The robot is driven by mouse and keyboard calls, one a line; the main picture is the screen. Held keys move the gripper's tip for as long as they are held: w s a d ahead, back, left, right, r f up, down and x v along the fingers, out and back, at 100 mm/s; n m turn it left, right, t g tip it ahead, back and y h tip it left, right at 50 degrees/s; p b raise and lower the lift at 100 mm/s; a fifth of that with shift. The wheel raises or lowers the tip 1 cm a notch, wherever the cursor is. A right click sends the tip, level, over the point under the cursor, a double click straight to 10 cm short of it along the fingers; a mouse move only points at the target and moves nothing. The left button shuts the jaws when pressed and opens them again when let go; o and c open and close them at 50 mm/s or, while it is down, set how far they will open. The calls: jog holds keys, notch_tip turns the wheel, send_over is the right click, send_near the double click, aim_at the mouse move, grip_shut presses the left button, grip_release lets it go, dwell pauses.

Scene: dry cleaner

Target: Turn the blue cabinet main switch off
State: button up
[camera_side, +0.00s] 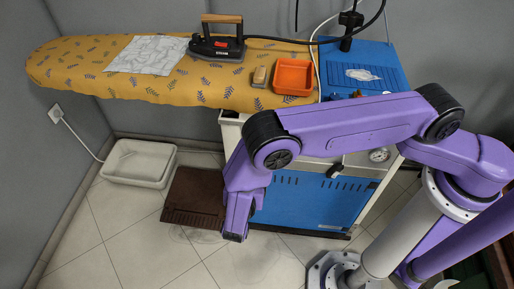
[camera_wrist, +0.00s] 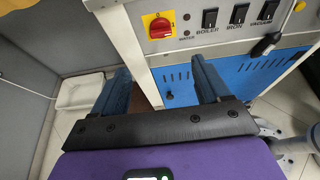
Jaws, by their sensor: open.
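The blue cabinet (camera_side: 312,200) stands under the ironing board, with a pale control panel above its blue front. The main switch (camera_wrist: 160,28) is a red rotary knob on a yellow plate at the panel's left in the wrist view. A "0" is marked near its top; I cannot tell the knob's exact setting. In the side view my arm hides the switch. My gripper (camera_wrist: 161,70) is open and empty, its two blue fingers apart. The knob shows beyond and between the fingertips, not touched. In the side view my gripper (camera_side: 236,232) points down in front of the cabinet's left part.
Rocker switches labelled boiler (camera_wrist: 210,18), iron (camera_wrist: 237,15) and vacuum (camera_wrist: 267,11) sit right of the knob. A black handle (camera_wrist: 265,45) sticks out below them. An iron (camera_side: 217,45) and orange tray (camera_side: 294,77) are on the board. A white bin (camera_side: 138,165) stands on the floor.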

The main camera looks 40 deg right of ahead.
jog(key=x, duration=1.6)
jog(key=c, duration=1.1)
